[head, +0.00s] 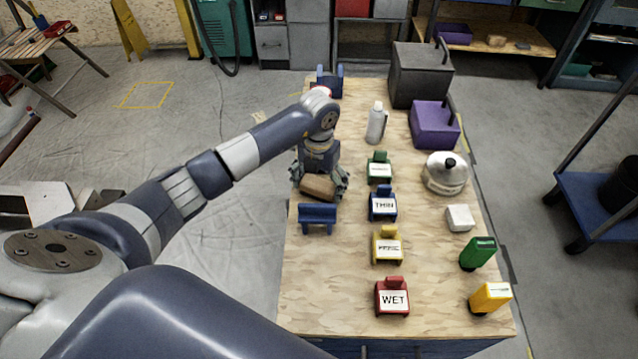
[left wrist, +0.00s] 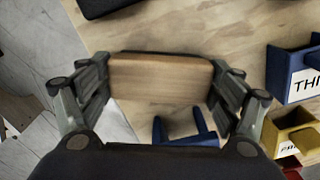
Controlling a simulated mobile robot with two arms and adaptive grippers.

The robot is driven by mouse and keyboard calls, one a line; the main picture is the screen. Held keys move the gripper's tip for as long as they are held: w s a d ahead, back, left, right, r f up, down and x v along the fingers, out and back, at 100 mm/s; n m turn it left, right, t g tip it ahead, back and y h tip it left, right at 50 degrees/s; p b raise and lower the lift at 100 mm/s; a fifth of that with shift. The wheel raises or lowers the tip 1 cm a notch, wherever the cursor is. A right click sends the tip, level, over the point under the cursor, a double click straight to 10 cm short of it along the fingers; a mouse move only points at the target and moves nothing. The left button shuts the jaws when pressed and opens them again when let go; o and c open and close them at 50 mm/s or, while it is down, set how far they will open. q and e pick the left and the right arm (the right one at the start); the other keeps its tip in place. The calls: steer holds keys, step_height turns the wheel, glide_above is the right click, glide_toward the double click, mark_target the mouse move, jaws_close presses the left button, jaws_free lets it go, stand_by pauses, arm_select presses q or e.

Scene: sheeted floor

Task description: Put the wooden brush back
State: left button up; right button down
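The wooden brush (head: 318,188) is a brown wooden block with rounded edges. My left gripper (head: 320,184) points down at the left edge of the table and is shut on the brush. In the left wrist view the brush (left wrist: 160,78) spans the space between the two fingers, which meet its two ends. Its underside is hidden. A blue holder (head: 317,217) stands just in front of the gripper, and its two upright prongs also show in the left wrist view (left wrist: 186,130). My right gripper is not in view.
The plywood table (head: 335,285) carries a row of labelled green (head: 379,168), blue (head: 383,205), yellow (head: 387,247) and red holders (head: 392,298). A white bottle (head: 376,124), round metal pot (head: 444,175), purple box (head: 434,126) and dark box (head: 420,80) stand behind. Another blue holder (head: 329,82) is at the far end.

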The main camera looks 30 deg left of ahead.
mark_target(318, 184)
arm_select(q)
steer(key=shift+o, duration=1)
steer(key=shift+r, duration=0.15)
steer(key=shift+r, duration=0.2)
step_height(318, 184, up, 12)
steer(key=b, duration=0.1)
steer(key=shift+f, duration=0.15)
steer(key=shift+s+f, duration=0.1)
